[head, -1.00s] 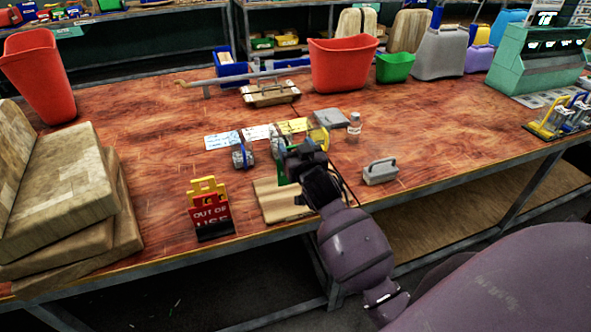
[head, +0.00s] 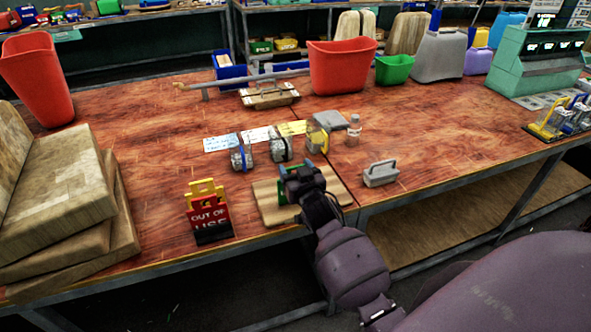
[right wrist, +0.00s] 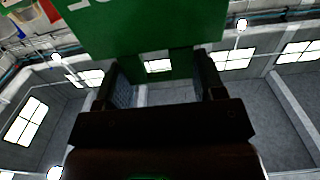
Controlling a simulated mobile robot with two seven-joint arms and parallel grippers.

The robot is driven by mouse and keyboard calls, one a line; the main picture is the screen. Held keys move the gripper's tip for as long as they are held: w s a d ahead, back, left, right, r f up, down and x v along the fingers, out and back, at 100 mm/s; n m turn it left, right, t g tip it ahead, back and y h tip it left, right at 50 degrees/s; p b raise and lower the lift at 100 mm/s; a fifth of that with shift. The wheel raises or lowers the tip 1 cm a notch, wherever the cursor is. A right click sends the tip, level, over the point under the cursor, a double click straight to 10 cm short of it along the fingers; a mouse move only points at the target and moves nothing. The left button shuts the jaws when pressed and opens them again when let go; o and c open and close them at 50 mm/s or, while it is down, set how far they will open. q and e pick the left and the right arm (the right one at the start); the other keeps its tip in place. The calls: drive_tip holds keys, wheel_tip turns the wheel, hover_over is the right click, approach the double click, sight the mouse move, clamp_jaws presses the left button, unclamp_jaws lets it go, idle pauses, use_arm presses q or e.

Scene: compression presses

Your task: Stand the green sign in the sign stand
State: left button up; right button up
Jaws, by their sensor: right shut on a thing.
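My right gripper (head: 296,184) is shut on the green sign (head: 283,192), over the wooden board near the table's front edge. My gripper hides much of the sign in the head view. In the right wrist view the green sign (right wrist: 150,28) with white lettering fills the top, between the two fingers (right wrist: 163,85). A black stand (head: 214,237) stands to the left at the front edge, with a red "OUT OF USE" sign (head: 209,214) and a yellow piece (head: 206,190) upright at it. My left gripper is not in view.
The wooden board (head: 266,212) lies beneath my right gripper. Small rolls (head: 242,158), a bottle (head: 354,132) and a grey-handled block (head: 380,174) stand near. Stacked wooden slabs (head: 60,195) fill the left. The table right of the block is clear.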

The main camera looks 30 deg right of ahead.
drive_tip(key=o, duration=1.2)
drive_tip(key=shift+f, duration=0.1)
